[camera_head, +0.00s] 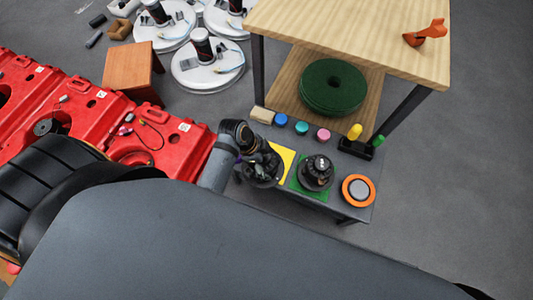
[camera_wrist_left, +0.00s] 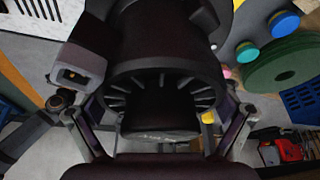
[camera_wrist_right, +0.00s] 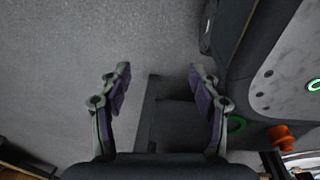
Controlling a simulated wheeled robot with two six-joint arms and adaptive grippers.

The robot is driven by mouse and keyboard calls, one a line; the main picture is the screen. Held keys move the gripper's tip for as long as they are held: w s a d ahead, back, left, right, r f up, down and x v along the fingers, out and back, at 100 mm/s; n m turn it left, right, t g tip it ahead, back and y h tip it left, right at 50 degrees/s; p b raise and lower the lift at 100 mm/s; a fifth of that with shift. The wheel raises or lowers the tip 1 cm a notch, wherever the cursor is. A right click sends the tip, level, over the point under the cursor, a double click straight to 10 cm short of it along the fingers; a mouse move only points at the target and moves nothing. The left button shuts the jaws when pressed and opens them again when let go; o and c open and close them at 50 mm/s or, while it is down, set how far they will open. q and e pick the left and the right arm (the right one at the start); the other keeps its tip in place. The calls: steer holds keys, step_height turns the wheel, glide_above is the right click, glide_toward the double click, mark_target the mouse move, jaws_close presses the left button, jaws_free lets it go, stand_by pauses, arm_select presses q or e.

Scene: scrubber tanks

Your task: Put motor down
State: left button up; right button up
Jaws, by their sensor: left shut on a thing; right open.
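My left gripper (camera_head: 250,150) is shut on a black motor (camera_head: 263,171) at the small dark table. The motor is over the yellow square (camera_head: 285,158); I cannot tell whether it touches it. In the left wrist view the motor (camera_wrist_left: 165,85), with a finned round body, fills the space between the fingers. Another dark motor (camera_head: 317,170) stands on the green square (camera_head: 308,192) to the right. My right gripper (camera_wrist_right: 160,88) is open and empty, above the grey floor.
An orange ring with a grey disc (camera_head: 358,189) lies at the dark table's right end. Coloured knobs (camera_head: 301,128) and a yellow cylinder (camera_head: 354,131) line its back edge. A wooden table (camera_head: 350,35) with green discs (camera_head: 333,86) beneath stands behind. Red tanks (camera_head: 90,110) stand left.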

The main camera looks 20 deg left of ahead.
arm_select(q)
steer(key=w, duration=0.1)
steer(key=w+f, duration=0.1)
steer(key=w, duration=0.1)
steer(key=w+f+b, duration=0.1)
steer(key=shift+w+f, duration=0.1)
steer(key=shift+w, duration=0.25)
steer(key=w+f+b, duration=0.3)
steer(key=w+f, duration=0.2)
steer(key=f, duration=0.4)
steer(key=shift+w+b, duration=0.3)
steer(key=shift+b, duration=0.1)
arm_select(e)
steer(key=w+a+r, duration=0.1)
steer(key=w+r, duration=0.2)
steer(key=w, duration=0.6)
steer(key=shift+a+r, duration=0.2)
steer(key=shift+r, duration=0.15)
arm_select(q)
steer(key=o, duration=1.1)
steer(key=shift+s+f, duration=0.1)
steer(key=shift+f, duration=0.05)
steer(key=shift+c, duration=0.2)
